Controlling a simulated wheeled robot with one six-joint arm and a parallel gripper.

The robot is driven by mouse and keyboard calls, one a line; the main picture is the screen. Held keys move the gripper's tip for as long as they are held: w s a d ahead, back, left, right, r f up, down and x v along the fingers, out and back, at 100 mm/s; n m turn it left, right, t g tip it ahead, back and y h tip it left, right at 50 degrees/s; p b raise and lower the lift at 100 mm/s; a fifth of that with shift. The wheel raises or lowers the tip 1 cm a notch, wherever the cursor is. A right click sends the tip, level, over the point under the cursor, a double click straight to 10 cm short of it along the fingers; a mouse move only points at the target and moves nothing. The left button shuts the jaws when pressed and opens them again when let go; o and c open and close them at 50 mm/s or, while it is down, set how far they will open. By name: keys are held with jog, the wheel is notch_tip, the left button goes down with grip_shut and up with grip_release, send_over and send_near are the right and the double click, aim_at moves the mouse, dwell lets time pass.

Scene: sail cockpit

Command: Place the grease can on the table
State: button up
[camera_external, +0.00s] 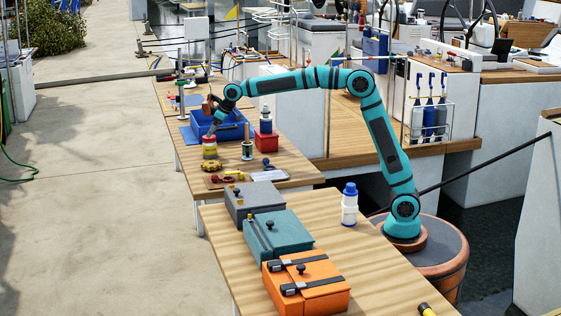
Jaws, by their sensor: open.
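The blue bin (232,132) is close behind my gripper. Grey, teal (278,236) and orange (307,284) cases fill the near table's left side. Bare wood shows left of the can.

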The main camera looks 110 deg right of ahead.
jog(key=v, duration=0.5)
jog(key=shift+s+r, duration=0.1)
jog(key=shift+r, duration=0.2)
jog(key=s+a+r+n+t, duration=0.1)
jog(key=s+a+r+t, duration=0.1)
jog(key=s+a+r, duration=0.5)
jog(key=s+a+r+n+t, duration=0.1)
jog(key=s+a+r+t, duration=0.2)
jog(key=a, duration=0.6)
jog(key=s+a+r, duration=0.4)
jog(key=s+a, duration=0.3)
jog(key=a, duration=0.1)
jog(key=s+a+n+t+y, duration=0.1)
jog(key=s+a+t, duration=0.1)
jog(key=s+a, duration=0.3)
jog(key=s+a+n+t, duration=0.1)
jog(key=s+a, duration=0.4)
jog(key=s, duration=0.8)
jog(key=s+a+f+n+t+y, duration=0.1)
jog(key=s+a+t, duration=0.3)
jog(key=s, duration=0.5)
jog(key=shift+s+a+y, duration=0.2)
jog(key=shift+a+y, duration=0.1)
jog(key=shift+a, duration=0.65)
